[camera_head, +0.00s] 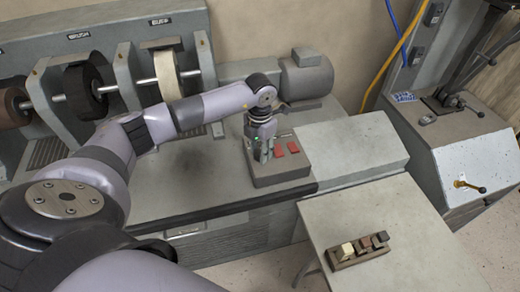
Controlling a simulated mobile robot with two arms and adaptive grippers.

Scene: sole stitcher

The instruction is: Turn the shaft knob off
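My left gripper (264,152) points down at the left part of a grey control box (283,172) on the machine bench. Its fingers are small in the picture, so I cannot tell whether they are open or shut, or whether they touch anything. No shaft knob shows clearly; the gripper covers that part of the box's top. Two red switches (286,150) sit on the box just right of the gripper. A shaft (146,82) carrying a black wheel and a cream wheel runs along the back. My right gripper is not in view.
A grey motor (306,75) stands behind the box. A small table (420,245) at the front right bears a wooden holder (357,255) with several blocks. A machine on the right has a black-handled lever (470,186). The bench left of the box is clear.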

